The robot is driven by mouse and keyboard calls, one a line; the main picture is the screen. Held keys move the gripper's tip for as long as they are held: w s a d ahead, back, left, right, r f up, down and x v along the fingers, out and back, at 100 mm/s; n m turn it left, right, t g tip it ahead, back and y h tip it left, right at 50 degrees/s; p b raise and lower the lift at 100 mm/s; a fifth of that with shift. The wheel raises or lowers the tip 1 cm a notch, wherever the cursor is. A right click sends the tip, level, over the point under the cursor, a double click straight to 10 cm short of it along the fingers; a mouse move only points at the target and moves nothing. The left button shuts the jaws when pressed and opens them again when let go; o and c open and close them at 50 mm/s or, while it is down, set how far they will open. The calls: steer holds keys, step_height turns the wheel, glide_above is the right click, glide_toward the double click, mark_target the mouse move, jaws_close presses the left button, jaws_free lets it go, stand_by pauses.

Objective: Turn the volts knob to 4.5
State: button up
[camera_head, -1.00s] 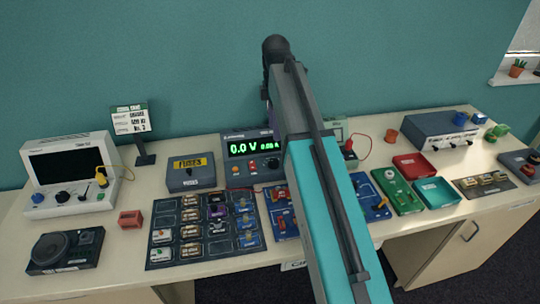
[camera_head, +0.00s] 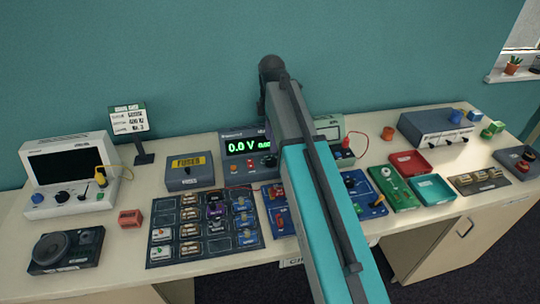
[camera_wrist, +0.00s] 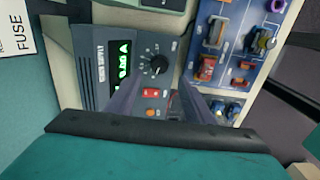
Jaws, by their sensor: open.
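The power supply (camera_head: 236,143) stands at the back of the table, its green display reading 0.0 V. My arm hides its right side in the head view. In the wrist view the power supply (camera_wrist: 88,65) appears turned sideways, with a black round knob (camera_wrist: 158,65) ringed by scale marks; its label is too small to read. My gripper (camera_wrist: 161,84) is open and empty, its two grey fingers pointing at the panel on either side of the knob's lower edge. I cannot tell whether they touch it. The gripper is hidden in the head view.
A red switch (camera_wrist: 151,93) and an orange button (camera_wrist: 150,112) sit on the panel near the fingers. A blue circuit board (camera_wrist: 232,50) lies close on the right. The fuses box (camera_head: 189,180) stands left of the supply.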

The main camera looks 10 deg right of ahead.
mark_target(271, 160)
steer(key=shift+f+p, duration=1.05)
steer(key=shift+f, duration=3.15)
steer(key=c, duration=0.9)
steer(key=shift+a, duration=0.15)
steer(key=shift+c, duration=0.7)
